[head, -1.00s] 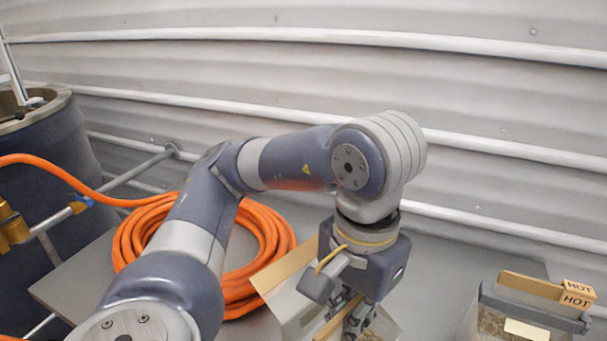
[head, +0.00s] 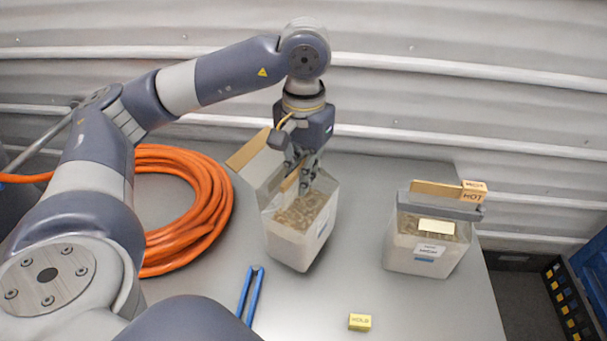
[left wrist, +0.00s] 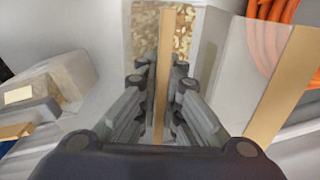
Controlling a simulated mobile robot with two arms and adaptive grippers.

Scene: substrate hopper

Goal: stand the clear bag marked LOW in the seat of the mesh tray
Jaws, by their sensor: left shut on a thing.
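My left gripper (head: 305,178) is shut on a tan strip (head: 289,182) at the mouth of a clear bag (head: 300,238) of brown flaky substrate. The strip also shows between the fingers in the left wrist view (left wrist: 163,75). The bag's other tan-edged flap (head: 250,150) is spread open to the left. The bag is slightly tilted; I cannot tell whether its base touches the table. No LOW marking is readable on it. I do not see a mesh tray. My right gripper is not in view.
A second filled bag (head: 428,245) with a grey clip and HOT tag stands to the right. An orange hose coil (head: 205,222) lies left. A blue V-shaped tool (head: 251,290) and yellow HOLD block (head: 360,322) lie in front. A blue crate (head: 594,270) is beyond the table's right edge.

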